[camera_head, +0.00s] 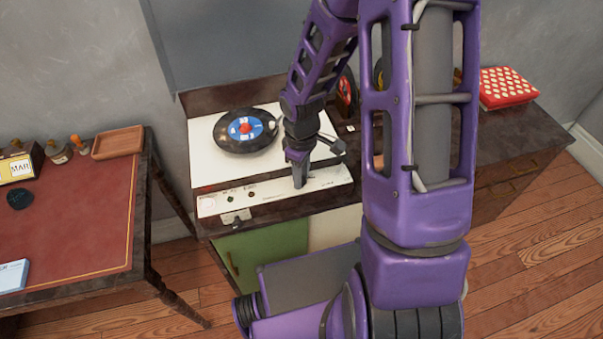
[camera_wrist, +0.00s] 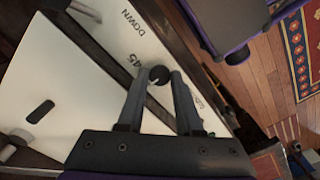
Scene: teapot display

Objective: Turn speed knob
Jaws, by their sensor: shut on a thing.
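The speed knob (camera_wrist: 159,74) is a small dark round knob with a light pointer line, in the wrist view. In the head view my gripper (camera_head: 299,178) points down at the front strip of the white record player (camera_head: 207,163); the knob is hidden there. A black record (camera_head: 246,131) with a blue and red label lies on the player.
The player stands on a dark cabinet (camera_head: 214,227) with a green door (camera_head: 270,250). A red dotted box (camera_head: 507,87) is on the cabinet's right. A red-topped desk (camera_head: 80,215) with a wooden tray (camera_head: 118,142) is at left. Wooden floor shows between them.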

